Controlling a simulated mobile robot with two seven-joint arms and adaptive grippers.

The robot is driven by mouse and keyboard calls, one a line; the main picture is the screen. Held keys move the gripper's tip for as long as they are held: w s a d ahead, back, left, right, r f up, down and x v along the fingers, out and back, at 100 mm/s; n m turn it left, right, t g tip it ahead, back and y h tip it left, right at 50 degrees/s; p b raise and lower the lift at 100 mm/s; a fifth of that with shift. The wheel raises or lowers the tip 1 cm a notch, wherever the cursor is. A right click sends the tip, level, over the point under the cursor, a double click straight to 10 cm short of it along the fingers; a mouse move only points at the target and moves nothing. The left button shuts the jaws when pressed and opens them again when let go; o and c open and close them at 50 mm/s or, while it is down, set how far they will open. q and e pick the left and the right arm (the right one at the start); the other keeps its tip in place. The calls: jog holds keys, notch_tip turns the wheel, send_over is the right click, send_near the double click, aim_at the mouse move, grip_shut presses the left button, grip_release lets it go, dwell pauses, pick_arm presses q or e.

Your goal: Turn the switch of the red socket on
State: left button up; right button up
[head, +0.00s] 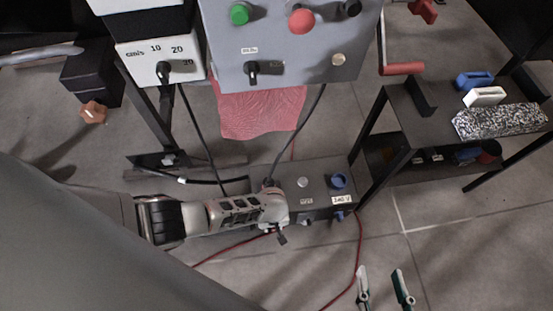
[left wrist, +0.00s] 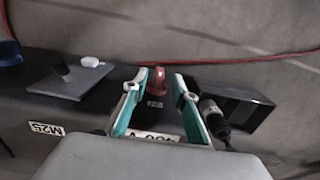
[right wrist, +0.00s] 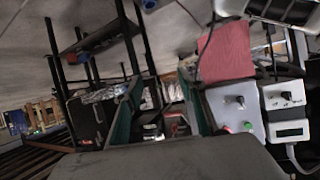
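In the left wrist view the red switch (left wrist: 157,77) sits on the dark socket box (left wrist: 100,112), above a white label that appears to read 480 V. My left gripper (left wrist: 162,82) is open, with its teal fingertips on either side of the red switch. I cannot tell whether they touch it. In the head view my left arm reaches over the floor-level socket box (head: 318,170) and hides the red switch; the fingertips of that gripper are hidden too. My right gripper (head: 383,290) is open and empty, low at the right of the head view.
A blue socket (head: 338,180) is on the box's right part. The control panel (head: 290,70) stands behind. A shelf (head: 430,125) with parts is at right. Red cables lie on the floor.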

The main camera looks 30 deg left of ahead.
pick_arm(q)
jog(key=shift+s+f, duration=0.25)
jog(key=shift+f, duration=0.55)
jog(key=shift+w+f+b, duration=0.15)
jog(key=shift+w+b, duration=0.15)
jog(key=shift+b, duration=0.1)
pick_arm(e)
jog(key=shift+a+r+m, duration=0.15)
jog(key=shift+a+m, duration=0.25)
jog(key=shift+a, duration=0.25)
pick_arm(q)
jog(key=shift+w, duration=0.1)
grip_shut()
jog(key=shift+w, duration=0.1)
